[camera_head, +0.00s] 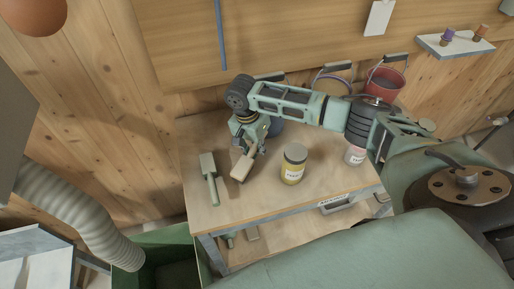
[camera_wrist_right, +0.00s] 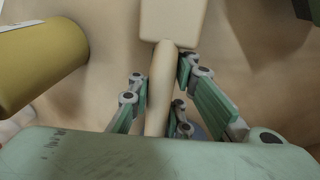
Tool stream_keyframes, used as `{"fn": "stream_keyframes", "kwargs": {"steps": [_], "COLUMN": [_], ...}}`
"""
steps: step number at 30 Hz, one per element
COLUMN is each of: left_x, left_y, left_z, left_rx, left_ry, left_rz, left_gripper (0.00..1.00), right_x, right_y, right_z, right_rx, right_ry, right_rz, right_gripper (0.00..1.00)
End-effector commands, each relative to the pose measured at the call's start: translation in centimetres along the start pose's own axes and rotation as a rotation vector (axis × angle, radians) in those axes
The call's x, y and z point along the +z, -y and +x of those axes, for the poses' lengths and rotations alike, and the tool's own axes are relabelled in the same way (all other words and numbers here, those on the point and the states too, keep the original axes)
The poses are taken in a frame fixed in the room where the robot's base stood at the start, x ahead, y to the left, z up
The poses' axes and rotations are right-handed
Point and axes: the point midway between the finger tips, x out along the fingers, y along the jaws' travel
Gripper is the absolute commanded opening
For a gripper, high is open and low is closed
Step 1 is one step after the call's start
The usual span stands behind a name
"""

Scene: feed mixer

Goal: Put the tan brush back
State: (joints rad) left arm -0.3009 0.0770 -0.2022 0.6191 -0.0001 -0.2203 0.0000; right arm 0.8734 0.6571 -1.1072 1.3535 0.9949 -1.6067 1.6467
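The tan brush (camera_head: 242,168) is at the wooden table (camera_head: 270,205), left of the yellow jar, with its block end towards the front. My right gripper (camera_head: 250,146) reaches down over its handle. In the right wrist view, the handle of the tan brush (camera_wrist_right: 161,85) runs between the fingers of my right gripper (camera_wrist_right: 160,95), which sit close on both sides of it. The gripper looks shut on the handle. Whether the block touches the tabletop is hard to tell. My left gripper is out of view.
A green brush (camera_head: 210,178) lies left of the tan one. A yellow jar (camera_head: 293,164) and a pale jar (camera_head: 355,155) stand to the right. A red bucket (camera_head: 386,78) is behind the table.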

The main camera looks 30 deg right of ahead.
Motion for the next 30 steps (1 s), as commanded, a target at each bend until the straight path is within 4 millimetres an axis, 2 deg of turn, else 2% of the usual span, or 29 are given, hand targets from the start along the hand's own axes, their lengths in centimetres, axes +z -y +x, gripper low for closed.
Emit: {"fn": "stream_keyframes", "kwargs": {"steps": [2,9,20,23,30], "left_x": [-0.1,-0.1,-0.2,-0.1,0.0], "left_y": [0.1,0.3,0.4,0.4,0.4], "left_z": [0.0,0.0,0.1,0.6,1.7], "left_rx": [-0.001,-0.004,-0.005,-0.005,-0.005], "left_ry": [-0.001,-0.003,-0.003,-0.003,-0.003], "left_rz": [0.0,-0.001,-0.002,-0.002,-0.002], "left_gripper": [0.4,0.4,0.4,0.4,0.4], "right_x": [0.0,0.0,-0.1,-0.2,-0.1], "right_y": [0.0,0.0,0.0,0.0,0.0], "right_z": [0.0,-0.1,-0.3,-1.2,-6.2], "right_rx": [-0.001,-0.001,-0.002,-0.005,-0.007], "right_ry": [0.0,0.0,-0.002,-0.003,-0.001], "right_rz": [0.0,0.0,-0.001,-0.002,-0.002], "right_gripper": [0.14,0.35,0.35,0.35,0.35]}}
